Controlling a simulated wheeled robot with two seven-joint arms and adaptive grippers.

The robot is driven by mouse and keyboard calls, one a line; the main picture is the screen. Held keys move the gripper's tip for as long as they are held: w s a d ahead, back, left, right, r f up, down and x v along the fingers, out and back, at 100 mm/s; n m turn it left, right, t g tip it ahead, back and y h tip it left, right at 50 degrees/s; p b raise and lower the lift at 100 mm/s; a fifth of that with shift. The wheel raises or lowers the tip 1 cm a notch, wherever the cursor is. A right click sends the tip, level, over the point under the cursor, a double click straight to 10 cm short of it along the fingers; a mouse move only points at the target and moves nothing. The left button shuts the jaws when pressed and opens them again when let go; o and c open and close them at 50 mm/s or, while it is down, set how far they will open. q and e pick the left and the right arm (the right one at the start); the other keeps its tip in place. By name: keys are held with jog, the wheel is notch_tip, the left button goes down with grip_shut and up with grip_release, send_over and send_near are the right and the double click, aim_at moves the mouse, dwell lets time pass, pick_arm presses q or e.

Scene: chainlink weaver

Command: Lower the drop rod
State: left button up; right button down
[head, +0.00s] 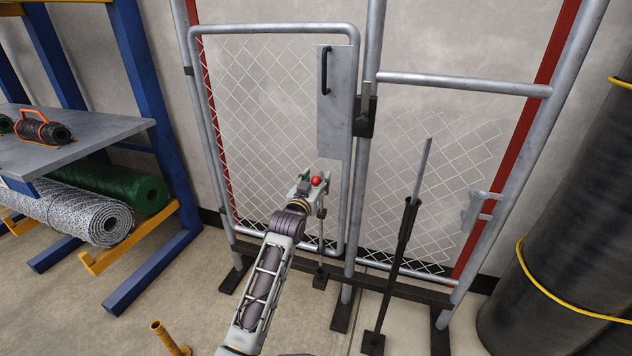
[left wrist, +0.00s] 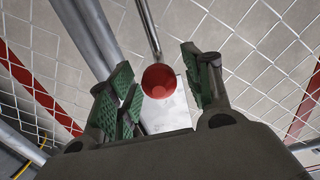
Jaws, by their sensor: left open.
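The gate (head: 268,120) is a tubular grey frame with chain-link mesh. A red ball knob (head: 316,181) sits low at its right side, beneath a grey plate (head: 337,120) with a black handle. A thin upright rod (head: 321,232) runs below the knob towards a small dark block (head: 320,277) on the floor. My left gripper (head: 308,182) is at the knob. In the left wrist view the red knob (left wrist: 161,80) shows between its open green-padded fingers, with a thin rod (left wrist: 150,30) beyond it. Contact cannot be told. My right gripper is out of view.
A blue rack (head: 150,110) with rolled mesh (head: 80,212) stands on the left. A black stand with a slanted bar (head: 402,235) is right of the gate. Large dark rolls (head: 570,220) fill the right edge. A yellow post (head: 168,338) is at the front.

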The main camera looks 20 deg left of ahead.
pick_arm(q)
grip_shut()
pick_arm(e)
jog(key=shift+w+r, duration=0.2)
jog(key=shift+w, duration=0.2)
pick_arm(q)
jog(key=shift+f, duration=0.1)
notch_tip(320, 180, down, 8)
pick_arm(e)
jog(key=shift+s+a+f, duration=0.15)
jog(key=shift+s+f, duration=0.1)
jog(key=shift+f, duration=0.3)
pick_arm(q)
jog(key=shift+f, duration=0.1)
